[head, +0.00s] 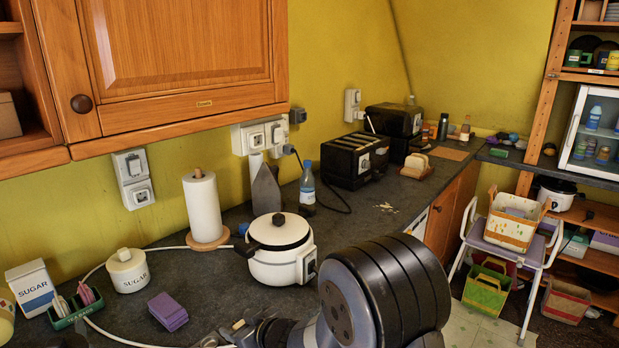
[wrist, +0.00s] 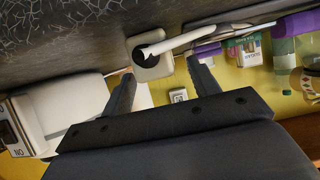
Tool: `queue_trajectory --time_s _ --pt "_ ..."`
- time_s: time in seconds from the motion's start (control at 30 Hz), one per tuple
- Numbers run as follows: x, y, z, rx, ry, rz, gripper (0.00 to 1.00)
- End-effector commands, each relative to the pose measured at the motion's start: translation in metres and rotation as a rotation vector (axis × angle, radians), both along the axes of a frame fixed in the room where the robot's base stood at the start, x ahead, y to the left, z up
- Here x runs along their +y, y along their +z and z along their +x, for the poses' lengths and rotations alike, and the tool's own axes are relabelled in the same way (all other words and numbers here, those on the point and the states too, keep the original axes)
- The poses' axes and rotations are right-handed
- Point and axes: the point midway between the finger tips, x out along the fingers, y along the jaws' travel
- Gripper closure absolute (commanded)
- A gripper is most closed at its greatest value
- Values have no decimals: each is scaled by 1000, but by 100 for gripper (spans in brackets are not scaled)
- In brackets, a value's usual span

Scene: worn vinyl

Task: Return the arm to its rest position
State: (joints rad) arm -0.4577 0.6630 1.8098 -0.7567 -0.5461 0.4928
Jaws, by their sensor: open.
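My arm (head: 385,295) reaches in from the lower right of the head view, low over the dark counter, with its thick black joint in front of the white cooker. My gripper (wrist: 160,66) shows in the wrist view with its two dark fingers spread apart. Nothing is held between them. In the head view the gripper end is low, near the bottom edge and partly cut off, to the right of the purple sponge block (head: 168,311). A pale container with a dark opening (wrist: 152,58) shows beyond the fingers in the wrist view; I cannot tell contact.
The white cooker (head: 279,252), paper towel roll (head: 202,207), sugar jar (head: 128,270) and sugar box (head: 31,288) stand on the counter. Black toasters (head: 355,160) are farther back. A wooden cabinet (head: 180,50) hangs above. A white cord crosses the left counter.

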Motion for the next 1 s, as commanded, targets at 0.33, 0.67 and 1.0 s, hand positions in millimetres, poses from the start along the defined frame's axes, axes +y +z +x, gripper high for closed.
queue_trajectory --time_s 0.33,0.67,1.0 --pt "-1 24 0 0 -1 1 42" --pt "-1 24 0 0 -1 1 42" --pt "-1 3 0 -1 -1 0 42"
